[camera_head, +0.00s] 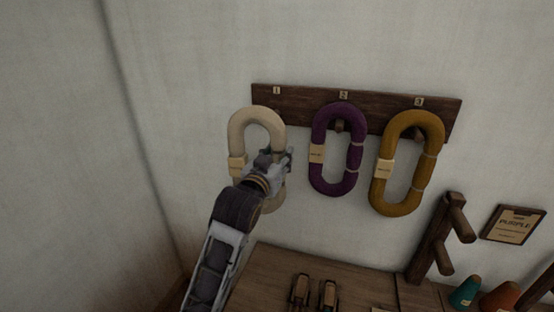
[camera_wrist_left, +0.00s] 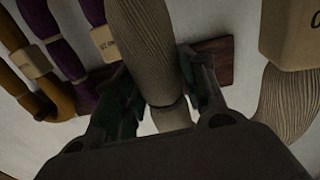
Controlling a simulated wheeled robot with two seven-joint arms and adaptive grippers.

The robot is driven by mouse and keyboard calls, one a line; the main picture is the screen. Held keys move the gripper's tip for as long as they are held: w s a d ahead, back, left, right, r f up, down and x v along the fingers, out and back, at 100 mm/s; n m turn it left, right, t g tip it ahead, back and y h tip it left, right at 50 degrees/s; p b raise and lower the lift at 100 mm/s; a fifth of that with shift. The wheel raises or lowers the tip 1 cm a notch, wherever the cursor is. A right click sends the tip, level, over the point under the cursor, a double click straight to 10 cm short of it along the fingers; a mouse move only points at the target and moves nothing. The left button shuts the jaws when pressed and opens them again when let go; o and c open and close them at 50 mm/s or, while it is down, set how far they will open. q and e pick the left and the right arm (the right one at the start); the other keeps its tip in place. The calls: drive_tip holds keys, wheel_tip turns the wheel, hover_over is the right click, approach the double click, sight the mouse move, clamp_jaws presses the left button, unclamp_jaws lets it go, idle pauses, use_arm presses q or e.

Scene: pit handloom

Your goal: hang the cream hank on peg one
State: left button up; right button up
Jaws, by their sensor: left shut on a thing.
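The cream hank (camera_head: 239,122) is an upright oval loop with a paper tag on its left side, at the left end of the dark peg board (camera_head: 382,118). My left gripper (camera_head: 282,160) is shut on the right side of the loop. In the left wrist view the cream hank (camera_wrist_left: 146,45) passes between the two fingers of my left gripper (camera_wrist_left: 160,95). The number 1 label (camera_head: 276,90) is above and right of the hank's top. Peg one itself is not visible, so I cannot tell whether the loop is around it. My right gripper is not in view.
A purple hank (camera_head: 318,135) hangs under label 2 and a mustard hank (camera_head: 428,165) under label 3. Below is a wooden bench top (camera_head: 265,275) with two small dark wooden pieces (camera_head: 314,292). A wooden post with pegs (camera_head: 436,240) stands right, near a "PURPLE" plaque (camera_head: 513,225) and cones (camera_head: 466,292).

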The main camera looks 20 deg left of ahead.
use_arm(q)
drive_tip(key=shift+w, duration=0.65)
drive_tip(key=shift+w+b, duration=0.3)
drive_tip(key=shift+w, duration=0.7)
drive_tip(key=shift+w+d+f+b, duration=0.1)
drive_tip(key=shift+w+f+b, duration=0.2)
drive_tip(key=shift+w, duration=1.45)
drive_tip(key=shift+w+d+f+b, duration=0.15)
drive_tip(key=shift+w+b, duration=0.2)
drive_tip(key=shift+w, duration=1.45)
drive_tip(key=shift+w+f+b, duration=0.2)
drive_tip(key=shift+w+b, duration=0.15)
drive_tip(key=shift+w, duration=1.4)
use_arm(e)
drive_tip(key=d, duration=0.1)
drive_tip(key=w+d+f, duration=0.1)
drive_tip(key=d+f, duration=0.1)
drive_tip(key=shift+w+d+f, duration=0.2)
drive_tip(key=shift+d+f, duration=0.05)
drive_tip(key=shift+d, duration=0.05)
use_arm(q)
drive_tip(key=shift+f, duration=0.2)
drive_tip(key=shift+f, duration=0.1)
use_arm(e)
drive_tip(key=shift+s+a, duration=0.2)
